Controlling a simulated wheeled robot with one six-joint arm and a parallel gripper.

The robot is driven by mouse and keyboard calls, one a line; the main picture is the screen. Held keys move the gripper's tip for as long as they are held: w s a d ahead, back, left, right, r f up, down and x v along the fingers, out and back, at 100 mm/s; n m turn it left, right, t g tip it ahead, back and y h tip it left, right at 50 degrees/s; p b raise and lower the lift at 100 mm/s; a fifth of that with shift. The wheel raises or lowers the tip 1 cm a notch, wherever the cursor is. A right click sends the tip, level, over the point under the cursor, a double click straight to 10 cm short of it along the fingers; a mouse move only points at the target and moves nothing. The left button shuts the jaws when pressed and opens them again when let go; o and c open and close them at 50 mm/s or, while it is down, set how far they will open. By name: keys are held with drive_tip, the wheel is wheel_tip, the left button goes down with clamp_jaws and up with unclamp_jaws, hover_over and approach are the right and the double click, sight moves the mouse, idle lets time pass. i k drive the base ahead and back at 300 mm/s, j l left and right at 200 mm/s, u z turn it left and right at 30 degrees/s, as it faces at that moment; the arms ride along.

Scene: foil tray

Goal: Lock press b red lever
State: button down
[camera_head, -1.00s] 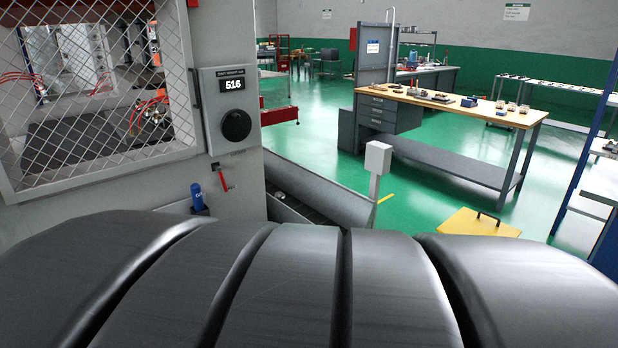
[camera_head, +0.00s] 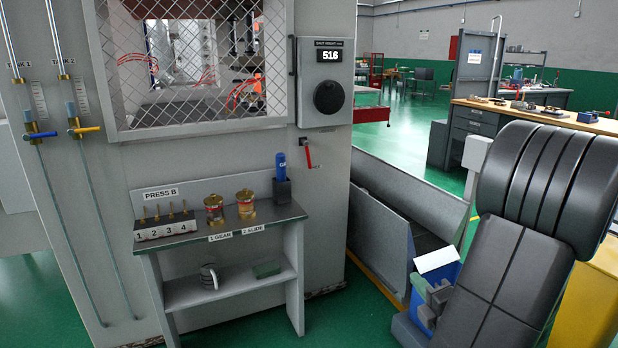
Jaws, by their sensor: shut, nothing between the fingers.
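The red lever (camera_head: 308,152) hangs on the front of the grey press (camera_head: 325,200), just below the display box. It tilts slightly, and a small label beside it is partly unreadable. Nothing touches it. A small stand (camera_head: 220,228) against the press carries a "PRESS B" sign (camera_head: 160,193). A blue item (camera_head: 281,166) stands upright in a black holder at the stand's back right, below and left of the lever. My dark arm links fill the right side, well apart from the lever. I cannot make out my gripper.
A display box (camera_head: 325,82) reads 516 beside a mesh window (camera_head: 200,70). The stand holds a numbered block (camera_head: 165,229) and two jars (camera_head: 214,208). Blue and yellow valve handles (camera_head: 85,130) are at left. A grey chute (camera_head: 385,235) and blue bin (camera_head: 440,275) are right. Green floor is open in front.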

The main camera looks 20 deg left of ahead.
sight(305, 142)
drive_tip(key=i+j+u, duration=0.1)
drive_tip(key=i+j, duration=0.75)
drive_tip(key=i+j+u, duration=0.15)
drive_tip(key=i+j, duration=0.65)
drive_tip(key=i, duration=0.1)
